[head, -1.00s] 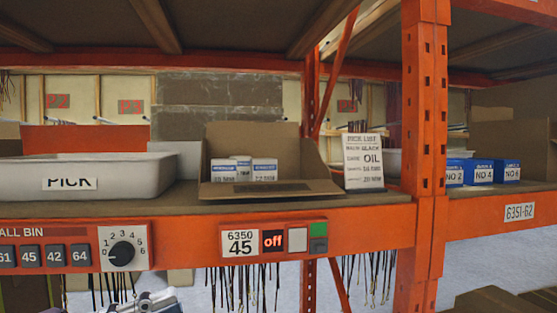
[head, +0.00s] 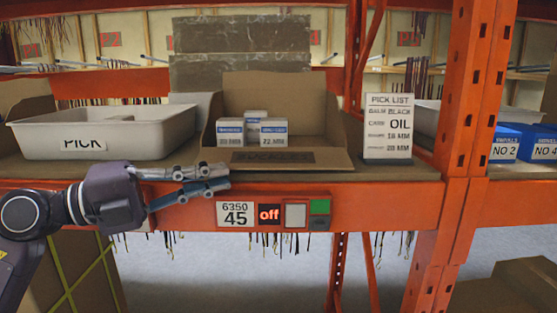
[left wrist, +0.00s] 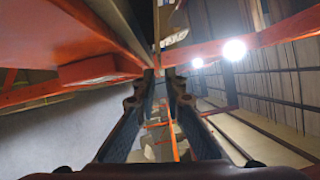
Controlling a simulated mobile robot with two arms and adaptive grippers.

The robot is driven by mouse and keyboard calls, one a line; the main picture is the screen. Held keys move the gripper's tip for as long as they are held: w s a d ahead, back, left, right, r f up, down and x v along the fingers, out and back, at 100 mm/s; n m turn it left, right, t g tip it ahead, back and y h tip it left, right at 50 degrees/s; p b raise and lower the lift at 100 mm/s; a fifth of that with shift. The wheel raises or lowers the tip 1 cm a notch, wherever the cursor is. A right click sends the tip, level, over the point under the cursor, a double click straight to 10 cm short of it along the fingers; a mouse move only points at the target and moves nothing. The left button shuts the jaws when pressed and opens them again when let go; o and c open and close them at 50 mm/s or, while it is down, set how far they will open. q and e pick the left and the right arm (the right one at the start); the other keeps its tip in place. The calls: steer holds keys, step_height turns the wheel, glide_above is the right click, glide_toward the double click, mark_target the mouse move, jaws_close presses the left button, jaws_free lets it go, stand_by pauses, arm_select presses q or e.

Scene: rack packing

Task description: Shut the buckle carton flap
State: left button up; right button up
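The buckle carton (head: 275,92) is a brown open-topped box on the shelf, with its back wall upright. Its front flap (head: 325,158) lies folded down flat toward the shelf's front edge, with dark lettering on it. Several small white and blue boxes (head: 273,132) sit inside. My left gripper (head: 226,181) is in front of the orange shelf beam, just below and left of the flap, apart from it. Its fingers point right. In the left wrist view its fingers (left wrist: 161,76) show a narrow gap with nothing between them. My right gripper is not in view.
A white tray (head: 25,130) marked PICK stands left of the carton. A pick list card (head: 388,125) stands to its right, beside an orange upright (head: 475,100). The beam (head: 390,203) carries a label and switch panel. Blue boxes (head: 540,143) are at far right.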

mark_target(258, 169)
arm_select(q)
steer(key=p+x, duration=0.2)
steer(key=x, duration=0.7)
steer(key=shift+d+r+p, duration=0.1)
steer(key=shift+d+p, duration=0.2)
steer(key=shift+p, duration=0.1)
steer(key=shift+w+d, duration=0.25)
steer(key=shift+d, duration=0.2)
jaws_close()
